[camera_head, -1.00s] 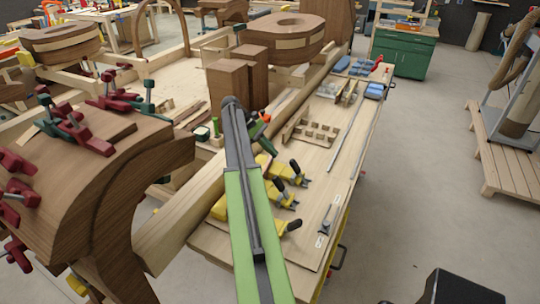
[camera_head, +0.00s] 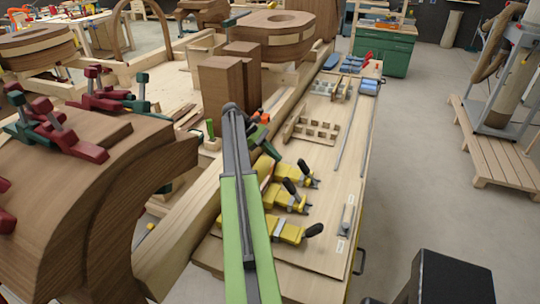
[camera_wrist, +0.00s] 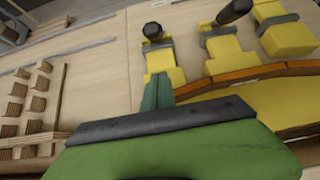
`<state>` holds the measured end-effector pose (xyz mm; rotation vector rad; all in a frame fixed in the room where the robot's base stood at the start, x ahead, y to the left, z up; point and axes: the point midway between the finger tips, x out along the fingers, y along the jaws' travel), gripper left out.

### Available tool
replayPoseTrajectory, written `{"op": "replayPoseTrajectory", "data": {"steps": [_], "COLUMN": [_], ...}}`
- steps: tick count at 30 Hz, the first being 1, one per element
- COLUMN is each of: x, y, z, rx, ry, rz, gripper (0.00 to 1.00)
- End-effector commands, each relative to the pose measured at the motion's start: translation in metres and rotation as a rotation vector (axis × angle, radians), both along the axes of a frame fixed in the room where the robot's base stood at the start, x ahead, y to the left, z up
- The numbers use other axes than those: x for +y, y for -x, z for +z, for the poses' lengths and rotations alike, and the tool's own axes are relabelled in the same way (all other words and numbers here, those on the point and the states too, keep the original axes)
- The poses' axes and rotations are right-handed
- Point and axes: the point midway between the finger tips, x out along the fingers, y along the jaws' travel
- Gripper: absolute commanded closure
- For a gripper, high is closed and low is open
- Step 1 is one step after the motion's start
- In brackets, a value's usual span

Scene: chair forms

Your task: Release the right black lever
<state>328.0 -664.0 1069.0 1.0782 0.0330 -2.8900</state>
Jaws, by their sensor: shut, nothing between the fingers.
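Yellow clamps with black levers lie along the workbench in the head view. The far clamp's black lever (camera_head: 304,167) and the middle clamp's black lever (camera_head: 290,186) slant up. The near clamp's black lever (camera_head: 314,230) looks lower. In the wrist view, one black lever (camera_wrist: 153,31) is above my gripper (camera_wrist: 157,93) and another black lever (camera_wrist: 233,12) is farther right. A third yellow clamp (camera_wrist: 285,35) is at the right edge, its lever out of frame. My gripper's narrow green fingertips are together, in front of the left clamp's yellow body; contact is unclear.
A slotted wooden rack (camera_head: 312,131) stands beyond the clamps, also at left in the wrist view (camera_wrist: 28,110). A metal bar (camera_head: 350,130) lies near the workbench's right edge. A curved wooden form (camera_head: 75,185) with red clamps stands left. The floor at right (camera_head: 420,200) is open.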

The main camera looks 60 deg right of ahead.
Motion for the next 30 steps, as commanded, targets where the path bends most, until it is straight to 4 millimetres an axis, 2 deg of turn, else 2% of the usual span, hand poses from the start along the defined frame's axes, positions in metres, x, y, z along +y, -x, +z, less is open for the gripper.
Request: {"op": "replayPoseTrajectory", "data": {"steps": [1,5,6,10,15,23,24,30], "x": [0.001,0.0,-0.001,-0.003,-0.004,-0.004,-0.01,-0.007], "y": [0.01,0.031,0.037,0.052,0.06,0.061,0.063,0.072], "z": [-0.016,-0.033,-0.015,-0.003,0.0,0.0,0.0,0.005], "rx": [0.0,0.001,0.001,0.0,0.0,0.0,0.0,-0.032], "ry": [0.0,0.0,0.001,0.0,-0.001,-0.001,0.0,-0.004], "rz": [-0.001,-0.001,-0.002,-0.001,-0.001,-0.001,-0.006,-0.011], "gripper": [1.0,1.0,1.0,1.0,1.0,1.0,1.0,1.0]}}
